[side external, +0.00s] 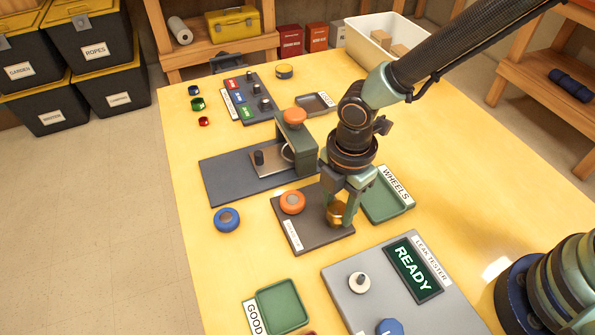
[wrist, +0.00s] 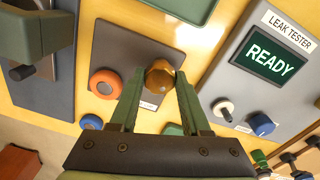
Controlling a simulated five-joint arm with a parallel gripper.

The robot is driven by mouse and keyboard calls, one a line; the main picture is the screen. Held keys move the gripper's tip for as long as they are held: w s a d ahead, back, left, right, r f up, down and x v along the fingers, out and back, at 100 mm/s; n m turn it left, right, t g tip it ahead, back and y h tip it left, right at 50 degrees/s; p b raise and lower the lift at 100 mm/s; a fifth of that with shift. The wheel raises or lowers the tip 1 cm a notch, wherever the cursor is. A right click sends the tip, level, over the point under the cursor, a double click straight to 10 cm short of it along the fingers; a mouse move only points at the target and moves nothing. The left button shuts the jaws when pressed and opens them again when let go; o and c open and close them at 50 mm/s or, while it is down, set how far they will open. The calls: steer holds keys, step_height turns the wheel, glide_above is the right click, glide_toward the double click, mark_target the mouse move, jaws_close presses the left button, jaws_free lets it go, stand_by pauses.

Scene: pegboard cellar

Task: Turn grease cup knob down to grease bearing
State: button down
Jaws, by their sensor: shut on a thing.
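The grease cup knob (side external: 336,213) is a brass, gold-coloured piece at the right side of a dark grey plate (side external: 318,240). It also shows in the wrist view (wrist: 159,76), between the fingertips. My gripper (side external: 342,205) points down from above and is shut on the knob; its two green fingers are on either side of it in the wrist view (wrist: 158,92). An orange round wheel (side external: 292,202) sits on the same plate, left of the knob. The bearing cannot be told apart beneath the knob. The plate's label is partly readable at most.
A green WHEELS tray (side external: 385,205) lies right behind my gripper. The leak tester (side external: 400,290) with a READY screen stands at front right. A press (side external: 290,150) stands behind the plate. A blue wheel (side external: 227,219) lies to the left. The table's left front is mostly clear.

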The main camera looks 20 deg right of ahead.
steer(key=m, duration=0.6)
steer(key=shift+s+a, duration=0.1)
steer(key=m, duration=0.6)
steer(key=shift+m, duration=0.4)
steer(key=m, duration=1.1)
steer(key=shift+m, duration=0.4)
steer(key=shift+c, duration=1.8)
jaws_free()
steer(key=shift+r, duration=0.1)
